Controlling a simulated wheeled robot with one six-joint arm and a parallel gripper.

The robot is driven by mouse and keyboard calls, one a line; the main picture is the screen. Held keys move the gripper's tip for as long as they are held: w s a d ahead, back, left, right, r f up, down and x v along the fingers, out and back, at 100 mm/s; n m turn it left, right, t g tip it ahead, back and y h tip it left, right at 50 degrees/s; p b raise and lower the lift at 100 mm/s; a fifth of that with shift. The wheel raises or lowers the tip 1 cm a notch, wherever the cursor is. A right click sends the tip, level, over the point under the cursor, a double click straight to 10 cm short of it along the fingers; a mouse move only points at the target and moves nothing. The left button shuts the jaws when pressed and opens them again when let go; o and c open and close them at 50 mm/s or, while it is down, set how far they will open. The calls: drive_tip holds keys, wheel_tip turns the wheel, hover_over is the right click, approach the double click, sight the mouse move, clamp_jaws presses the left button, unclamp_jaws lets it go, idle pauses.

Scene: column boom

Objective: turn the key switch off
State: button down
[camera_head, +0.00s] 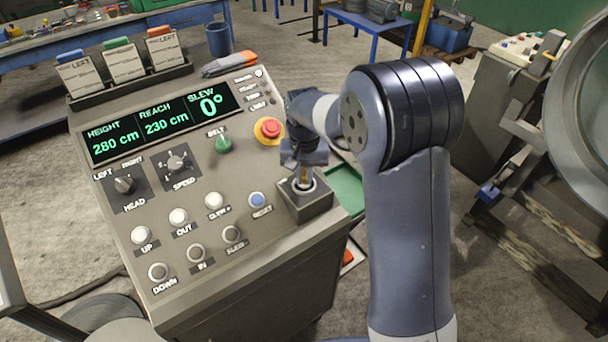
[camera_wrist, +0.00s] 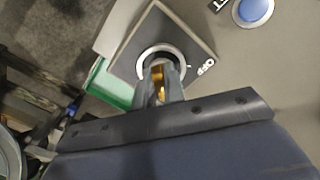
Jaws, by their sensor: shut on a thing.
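The key switch (camera_head: 322,204) is a dark square box with a round metal ring, at the right front corner of the control panel. In the wrist view its plate (camera_wrist: 200,38) and ring show, with the label "OFF" beside the ring. My gripper (camera_head: 304,184) is directly above the ring, pointing down. In the wrist view my gripper (camera_wrist: 160,85) is shut on the brass-coloured key (camera_wrist: 159,73), which stands in the ring. The fingers hide most of the key, so I cannot tell its exact angle against the label.
The panel (camera_head: 205,270) has a red emergency button (camera_head: 270,129), a green belt knob (camera_head: 224,143) and a blue button (camera_head: 257,200) near my gripper. A green tray (camera_head: 346,190) lies right of the switch. A blue cup (camera_head: 219,39) and gloves (camera_head: 229,64) are behind.

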drive_tip(key=n, duration=0.4)
drive_tip(key=shift+d, duration=0.15)
drive_tip(key=n, duration=0.4)
drive_tip(key=shift+b, duration=0.35)
drive_tip(key=n, duration=0.6)
drive_tip(key=shift+w+d+n, duration=0.15)
drive_tip(key=shift+w+n, duration=0.1)
drive_tip(key=shift+n, duration=0.15)
drive_tip(key=c, duration=1.5)
unclamp_jaws()
wheel_tip(320, 180, up, 11)
drive_tip(key=shift+f+b, duration=0.1)
drive_tip(key=shift+b, duration=0.55)
